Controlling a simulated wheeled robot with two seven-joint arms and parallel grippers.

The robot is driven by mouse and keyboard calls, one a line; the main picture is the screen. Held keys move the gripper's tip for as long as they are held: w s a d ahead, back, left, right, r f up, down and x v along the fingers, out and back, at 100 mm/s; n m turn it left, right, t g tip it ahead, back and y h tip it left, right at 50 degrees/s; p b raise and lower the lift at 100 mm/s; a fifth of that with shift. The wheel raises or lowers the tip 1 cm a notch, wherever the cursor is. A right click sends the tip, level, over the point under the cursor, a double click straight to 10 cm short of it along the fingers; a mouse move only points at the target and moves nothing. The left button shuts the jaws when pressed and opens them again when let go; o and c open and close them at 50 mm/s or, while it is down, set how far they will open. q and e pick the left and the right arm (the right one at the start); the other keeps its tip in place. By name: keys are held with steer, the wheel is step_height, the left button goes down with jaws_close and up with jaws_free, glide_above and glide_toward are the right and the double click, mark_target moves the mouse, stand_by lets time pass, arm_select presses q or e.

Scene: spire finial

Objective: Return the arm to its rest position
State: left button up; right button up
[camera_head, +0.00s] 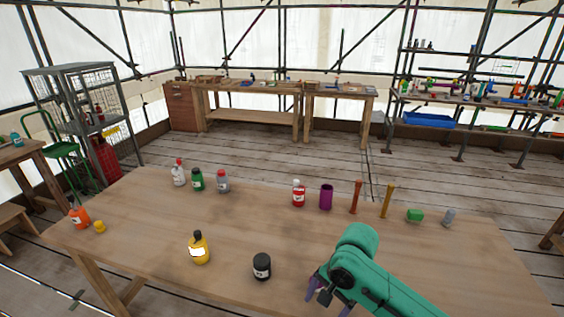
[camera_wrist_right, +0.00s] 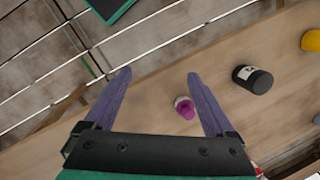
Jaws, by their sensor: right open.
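My right gripper (camera_head: 323,296) comes in from the lower right in the head view, over the front edge of the wooden table (camera_head: 150,225). In the right wrist view its two purple fingers stand wide apart (camera_wrist_right: 159,76), with nothing held between them. A small magenta and white item (camera_wrist_right: 185,108) lies below, near the right finger; I cannot make it out in the head view. A black jar (camera_head: 262,266) stands left of the gripper, apart from it; it also shows in the right wrist view (camera_wrist_right: 252,79). My left gripper is not in view.
A yellow bottle (camera_head: 199,248) stands left of the jar. An orange bottle (camera_head: 79,216) is at the far left. The table's middle is mostly clear.

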steer(key=s+d+f+n+t+h, duration=0.1)
steer(key=s+d+f+n+t, duration=0.15)
steer(key=s+d+n, duration=0.35)
steer(key=s+d+f+n+t+h, duration=0.1)
steer(key=s+d+f+n, duration=0.35)
steer(key=s+d, duration=0.2)
step_height(320, 180, down, 22)
steer(key=s+g+b, duration=0.1)
steer(key=s, duration=0.1)
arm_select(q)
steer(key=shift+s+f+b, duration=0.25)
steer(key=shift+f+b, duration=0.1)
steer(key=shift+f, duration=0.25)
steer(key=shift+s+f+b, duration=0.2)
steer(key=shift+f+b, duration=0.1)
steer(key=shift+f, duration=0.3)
arm_select(e)
steer(key=s+d+f, duration=0.2)
steer(key=s+f, duration=0.6)
steer(key=s+d+f+g, duration=0.1)
steer(key=s+f, duration=0.6)
steer(key=s, duration=0.2)
steer(key=shift+d+f+n, duration=0.35)
steer(key=shift+f, duration=0.05)
